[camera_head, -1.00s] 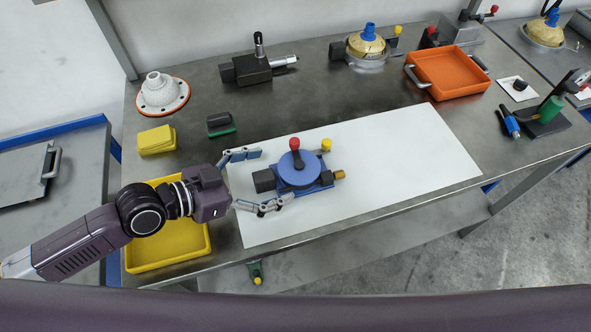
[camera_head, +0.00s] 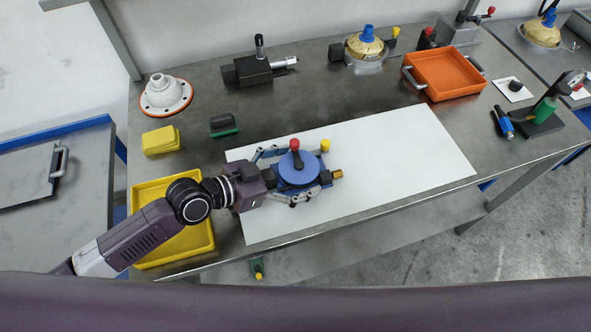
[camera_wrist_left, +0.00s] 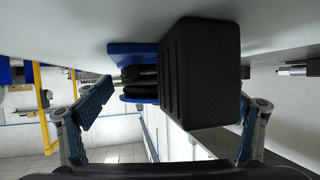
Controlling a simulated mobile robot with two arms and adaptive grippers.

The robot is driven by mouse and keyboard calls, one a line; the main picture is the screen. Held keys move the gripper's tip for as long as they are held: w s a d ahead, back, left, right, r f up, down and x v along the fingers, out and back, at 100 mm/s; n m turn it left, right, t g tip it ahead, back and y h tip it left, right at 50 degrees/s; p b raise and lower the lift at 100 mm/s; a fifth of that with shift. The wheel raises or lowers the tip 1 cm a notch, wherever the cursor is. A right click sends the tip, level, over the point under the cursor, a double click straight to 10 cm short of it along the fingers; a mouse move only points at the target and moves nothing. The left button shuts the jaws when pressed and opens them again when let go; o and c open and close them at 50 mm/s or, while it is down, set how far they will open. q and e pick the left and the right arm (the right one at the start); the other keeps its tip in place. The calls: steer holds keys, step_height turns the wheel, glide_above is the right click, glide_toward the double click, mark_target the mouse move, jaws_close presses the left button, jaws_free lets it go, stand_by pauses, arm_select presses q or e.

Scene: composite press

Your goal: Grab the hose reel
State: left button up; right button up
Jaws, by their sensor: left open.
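The blue round device with a red-topped lever (camera_head: 299,168), which I take as the hose reel, sits on the white sheet (camera_head: 395,150). It has a black block at its left end, a brass fitting at its right and a yellow knob behind. My left gripper (camera_head: 288,175) is open around it, one finger on the far side and one on the near side. In the left wrist view, the black block (camera_wrist_left: 200,72) and blue body (camera_wrist_left: 145,92) lie between the spread fingers (camera_wrist_left: 175,100). Contact cannot be told. My right gripper is out of view.
A yellow tray (camera_head: 141,221) lies under my left arm. An orange tray (camera_head: 443,73) is at the back right. The sheet's right part is clear.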

arm_select(q)
steer(key=c, duration=1.5)
steer(key=shift+r, duration=0.1)
steer(key=shift+c, duration=0.5)
steer(key=shift+r, duration=0.1)
